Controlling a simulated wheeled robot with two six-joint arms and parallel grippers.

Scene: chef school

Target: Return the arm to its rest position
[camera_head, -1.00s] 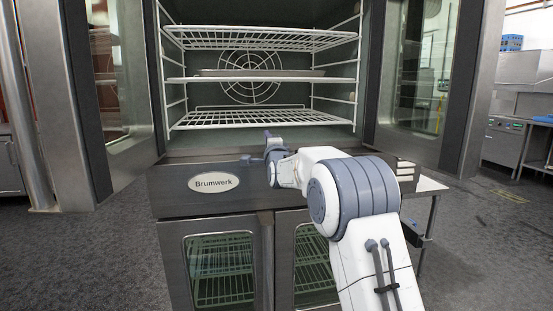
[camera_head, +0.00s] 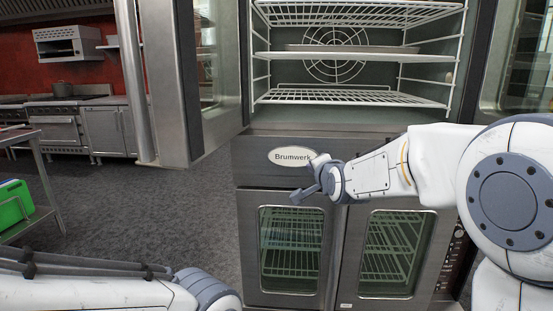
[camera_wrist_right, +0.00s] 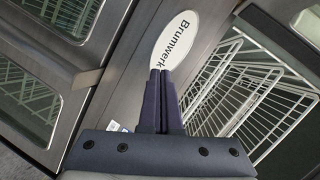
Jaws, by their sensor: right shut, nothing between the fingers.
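My right gripper (camera_head: 306,182) is shut and empty in front of the oven, just below its oval "Brumwerk" badge (camera_head: 291,156). In the right wrist view the gripper's two dark fingers (camera_wrist_right: 162,75) lie together, pointing at the badge. My right arm (camera_head: 440,165) reaches in from the right of the head view, bent at a large joint. My left arm (camera_head: 100,290) lies low along the bottom left of the head view; its gripper does not show.
The oven's upper chamber stands open with wire racks (camera_head: 352,97) and a tray (camera_head: 350,48) on the middle one. Glass lower doors (camera_head: 290,248) are closed. A side table (camera_head: 40,212) with a green item (camera_head: 12,205) stands at left. Grey floor (camera_head: 150,210) between is clear.

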